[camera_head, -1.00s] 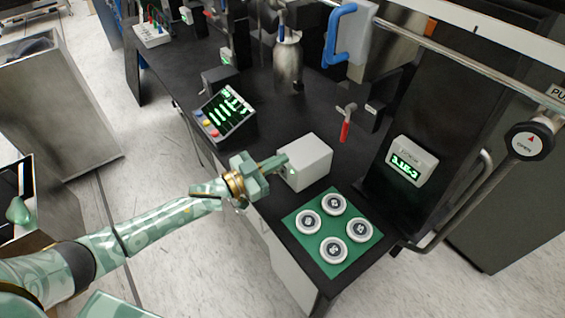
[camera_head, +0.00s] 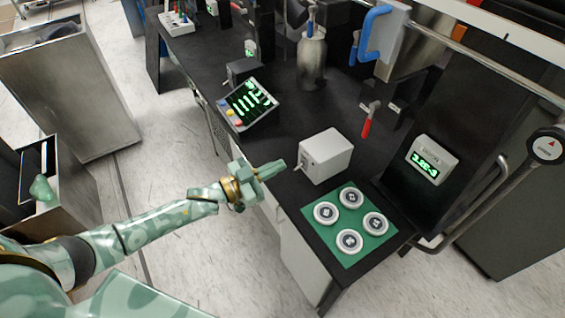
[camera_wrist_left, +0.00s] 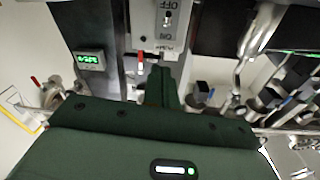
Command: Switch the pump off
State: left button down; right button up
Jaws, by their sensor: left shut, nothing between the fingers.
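The pump switch box is a small white box (camera_head: 326,156) on the front part of the black bench in the head view. A small lever shows on its left face. In the left wrist view its pale panel (camera_wrist_left: 148,20) carries a switch (camera_wrist_left: 168,18) between the words OFF and ON; I cannot tell which way the switch is set. My left gripper (camera_head: 279,167) is shut and empty, just left of the box with a small gap. Its fingers also show in the left wrist view (camera_wrist_left: 160,82), pointing at the panel. My right gripper is out of view.
A green mat (camera_head: 330,241) with several round white pieces lies at the bench's front corner. A gauge with green digits (camera_head: 431,160) stands right of the box. A red-handled valve (camera_head: 368,122) is behind it. A tilted display panel (camera_head: 248,104) stands further left.

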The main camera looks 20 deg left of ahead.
pick_arm(q)
jog(key=s+a+f+b, duration=0.1)
jog(key=s+a+f, duration=0.2)
jog(key=f, duration=0.2)
jog(key=shift+s+a+f, duration=0.15)
jog(key=shift+s+a, duration=0.15)
jog(key=a+f+g+y, duration=0.1)
jog(key=a+f+y, duration=0.55)
jog(key=f, duration=0.45)
jog(key=s+a+f+n+g+y, duration=0.4)
jog(key=s+f, duration=0.4)
jog(key=f, duration=0.4)
jog(key=s+f+g+y, duration=0.1)
jog(key=s+f+g, duration=0.2)
jog(key=s+f, duration=0.5)
jog(key=s+f+g+y, duration=0.2)
jog(key=s+f, duration=0.1)
jog(key=s, duration=0.9)
jog(key=s+d+f+n+g, duration=0.1)
jog(key=s+d, duration=0.3)
jog(key=s, duration=0.4)
jog(key=s+d+f+n+g+h, duration=0.1)
jog(key=s+d+f+g, duration=0.1)
jog(key=s+d, duration=0.2)
jog(key=s, duration=0.3)
jog(key=shift+s, duration=0.4)
